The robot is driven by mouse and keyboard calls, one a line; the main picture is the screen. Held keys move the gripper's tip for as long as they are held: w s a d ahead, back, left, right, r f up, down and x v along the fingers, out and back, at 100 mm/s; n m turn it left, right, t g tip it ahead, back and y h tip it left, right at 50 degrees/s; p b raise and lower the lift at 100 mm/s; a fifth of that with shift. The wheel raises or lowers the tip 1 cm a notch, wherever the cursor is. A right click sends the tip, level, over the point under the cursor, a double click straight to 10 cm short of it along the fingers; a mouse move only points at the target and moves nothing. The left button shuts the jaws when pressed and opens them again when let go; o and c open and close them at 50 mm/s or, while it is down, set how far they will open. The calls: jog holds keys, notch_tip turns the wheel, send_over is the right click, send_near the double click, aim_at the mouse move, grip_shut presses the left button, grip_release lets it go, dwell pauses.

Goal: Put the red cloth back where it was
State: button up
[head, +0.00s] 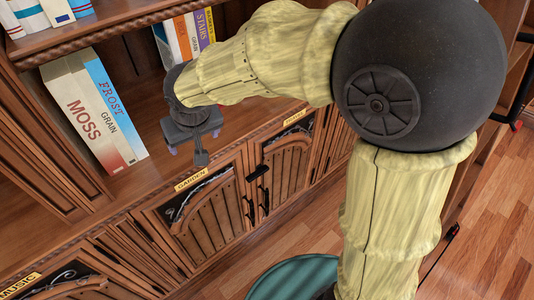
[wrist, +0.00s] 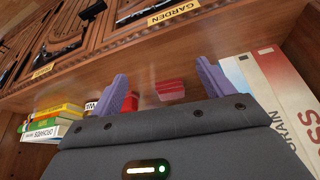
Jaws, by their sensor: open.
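My gripper (head: 195,143) is open and hangs at the front of the wooden shelf, above the lower cabinet doors. Its two purple fingers also show spread apart in the wrist view (wrist: 161,74). A small red layered thing, which looks like the folded red cloth (wrist: 170,90), shows between the fingers in the wrist view. It is beyond the gripper and not held, and I cannot tell whether it touches a finger. I do not see the cloth in the head view, where my gripper and arm cover part of the shelf.
Thick books, MOSS (head: 82,115) and FROST (head: 112,105), stand on the shelf left of my gripper. More upright books (head: 187,38) stand farther back. Several stacked books (wrist: 52,122) show at left in the wrist view. Doors labelled GARDEN (head: 191,180) lie below the shelf edge.

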jog(key=s+d+f+m, duration=0.1)
jog(key=s+d+f, duration=0.1)
jog(key=d, duration=0.7)
jog(key=s+d+f+m+g+h, duration=0.1)
jog(key=s+d+f+m, duration=0.1)
jog(key=d, duration=0.7)
jog(key=s+d+f+m+h, duration=0.1)
jog(key=s+d+f+m, duration=0.1)
jog(key=d+f, duration=0.3)
jog(key=s+d, duration=0.1)
jog(key=d, duration=0.3)
jog(key=shift+s+d+f+g, duration=0.15)
jog(key=shift+s+f+g, duration=0.1)
jog(key=shift+s+g, duration=0.05)
jog(key=shift+r, duration=0.15)
jog(key=w+p+v, duration=0.2)
jog(key=p+v, duration=0.8)
jog(key=w+r+p+v, duration=0.1)
jog(key=w+p+v, duration=0.1)
jog(key=p+v, duration=0.8)
jog(key=shift+w+r+p, duration=0.25)
jog(key=shift+r+p, duration=0.1)
jog(key=shift+p, duration=0.35)
